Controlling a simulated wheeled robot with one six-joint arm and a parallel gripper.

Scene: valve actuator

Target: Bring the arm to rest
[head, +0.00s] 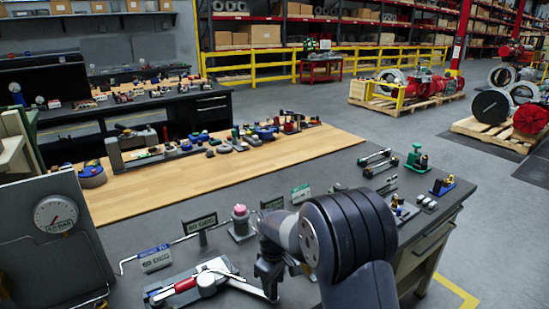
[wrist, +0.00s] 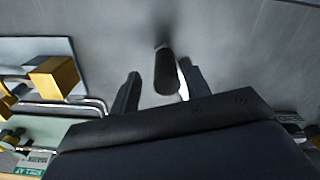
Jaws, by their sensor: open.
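My gripper (head: 270,284) hangs over the near part of the workbench (head: 130,205) in the head view, partly hidden by my own arm. In the wrist view my gripper (wrist: 160,82) shows two dark fingers spread apart. A dark rounded cylinder (wrist: 166,74) shows between the fingers. I cannot tell whether it touches them, and nothing appears clamped. A device with a red handle (head: 182,285) lies on the bench just left of the gripper in the head view. A pink-topped grey fitting (head: 240,222) stands behind the gripper.
A pressure gauge panel (head: 55,214) stands at the left. Small signs (head: 200,224) and a thin bent rod (head: 125,264) are near the gripper. A green-topped device (head: 416,158) and small tools occupy the bench's right side. Floor right of the bench is open.

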